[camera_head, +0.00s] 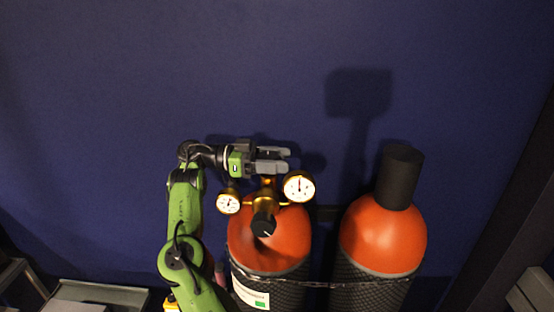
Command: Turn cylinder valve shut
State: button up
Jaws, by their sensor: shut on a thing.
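A gas cylinder with an orange top (290,255) and a dark mesh sleeve stands at the lower middle. A brass valve and regulator (266,197) sits on top of it, with two round white gauges and a black knob (263,226) at the front. My gripper (282,160) reaches in from the left at the top of the brass fitting, fingers pointing right. It is shut on the top of the cylinder valve, which the fingers mostly hide.
A second orange cylinder (382,235) with a black cap (400,175) stands to the right. A chain (345,284) runs across both cylinders. A dark blue wall (270,70) is behind. A grey tray (100,294) lies at the lower left.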

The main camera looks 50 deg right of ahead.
jog(key=o, duration=1.1)
jog(key=shift+f, duration=0.1)
jog(key=shift+c, duration=0.2)
